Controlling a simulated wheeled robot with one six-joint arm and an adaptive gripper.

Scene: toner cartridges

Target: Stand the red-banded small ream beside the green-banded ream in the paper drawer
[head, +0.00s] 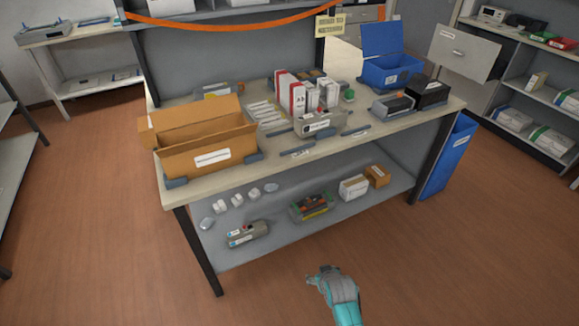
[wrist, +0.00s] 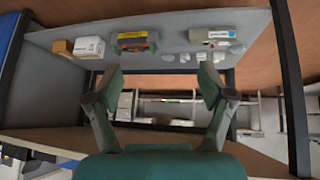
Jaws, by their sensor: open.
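My gripper (head: 322,276) is open and empty, low in front of the workbench and apart from everything on it. In the wrist view its two fingers (wrist: 160,80) are spread wide with nothing between them. White packs with red bands (head: 291,96) stand upright near the middle of the bench top; one reads roughly "A5". A grey labelled tray or drawer front (head: 318,124) is just in front of them; I cannot tell if it is the paper drawer. I cannot make out a green-banded ream there for certain.
An open cardboard box (head: 208,158) fills the bench's left end; a blue bin (head: 392,74) and dark boxes (head: 428,93) are at right. The lower shelf (head: 280,228) holds a toner cartridge (head: 247,234), a crate (head: 311,207) and small boxes (head: 354,187). Floor (head: 450,260) is clear.

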